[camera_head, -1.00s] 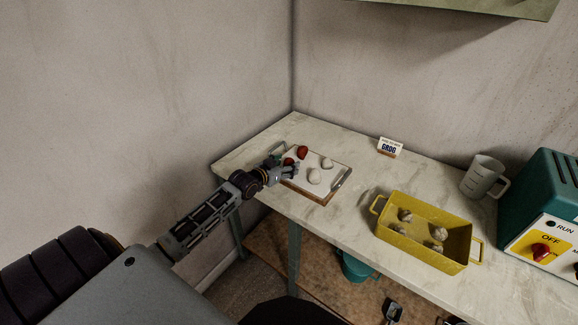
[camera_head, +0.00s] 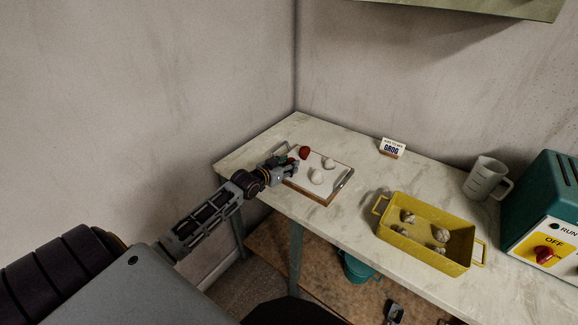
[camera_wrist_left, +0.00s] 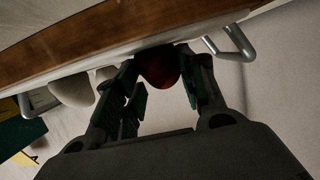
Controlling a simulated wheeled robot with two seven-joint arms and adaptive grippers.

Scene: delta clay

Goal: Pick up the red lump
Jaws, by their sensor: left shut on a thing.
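My left gripper (camera_head: 292,166) is at the left side of the white, wood-edged tray (camera_head: 322,196). In the left wrist view the gripper (camera_wrist_left: 160,92) is shut on a dark red lump (camera_wrist_left: 160,68), which sits between its two fingers. Two whitish lumps, one nearer (camera_head: 316,177) and one farther back (camera_head: 328,163), lie on the tray to the gripper's right. My right gripper is not in view.
A yellow two-handled bin (camera_head: 428,255) with several greyish lumps stands right of the tray. A GROG sign (camera_head: 392,147), a pale mug (camera_head: 486,178) and a teal machine (camera_head: 545,205) stand farther along the marble-look table. Walls close off the back and left.

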